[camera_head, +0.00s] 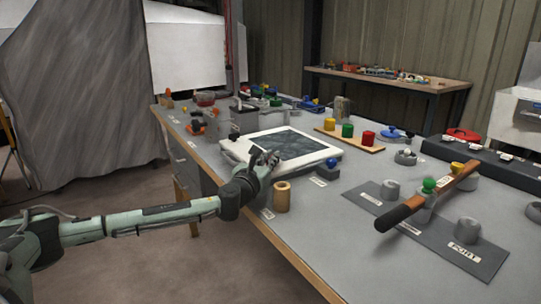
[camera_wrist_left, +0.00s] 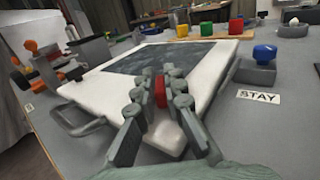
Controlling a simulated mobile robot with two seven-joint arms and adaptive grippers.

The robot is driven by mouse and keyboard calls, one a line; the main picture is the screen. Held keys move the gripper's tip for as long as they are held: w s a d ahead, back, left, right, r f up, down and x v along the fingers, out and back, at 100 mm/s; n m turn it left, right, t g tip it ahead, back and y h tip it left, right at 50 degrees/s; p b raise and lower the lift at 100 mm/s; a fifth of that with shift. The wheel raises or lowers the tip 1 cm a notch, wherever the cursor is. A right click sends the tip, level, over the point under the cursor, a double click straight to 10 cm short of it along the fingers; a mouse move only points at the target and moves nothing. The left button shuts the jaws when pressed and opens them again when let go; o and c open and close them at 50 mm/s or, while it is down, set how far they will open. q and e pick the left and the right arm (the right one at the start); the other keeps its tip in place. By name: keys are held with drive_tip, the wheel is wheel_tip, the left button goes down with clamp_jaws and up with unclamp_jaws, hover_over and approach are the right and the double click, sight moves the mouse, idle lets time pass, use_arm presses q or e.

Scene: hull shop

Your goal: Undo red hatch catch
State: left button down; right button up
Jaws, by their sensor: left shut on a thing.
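The hatch is a white-framed panel (camera_head: 316,153) with a dark window, lying on the grey bench. In the left wrist view its white frame (camera_wrist_left: 95,88) fills the middle. The red hatch catch (camera_wrist_left: 160,91) stands at the near edge of the frame, between the fingertips. My left gripper (camera_head: 266,158) reaches over the hatch's near edge, and its fingers (camera_wrist_left: 159,86) are closed on the red catch. The fingers hide the catch in the head view, and its lower part is hard to make out in the wrist view. My right gripper is not in view.
A blue-knobbed block (camera_head: 332,163) labelled STAY sits right of the hatch. A wooden cylinder (camera_head: 282,197) stands close to my left wrist. Coloured cylinders (camera_head: 347,130) stand behind the hatch.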

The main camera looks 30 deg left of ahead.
use_arm(q)
drive_tip(key=shift+r+y, duration=0.1)
drive_tip(key=shift+y, duration=0.2)
drive_tip(key=shift+n, duration=0.3)
drive_tip(key=c, duration=1.6)
unclamp_jaws()
drive_tip(key=v, duration=1.2)
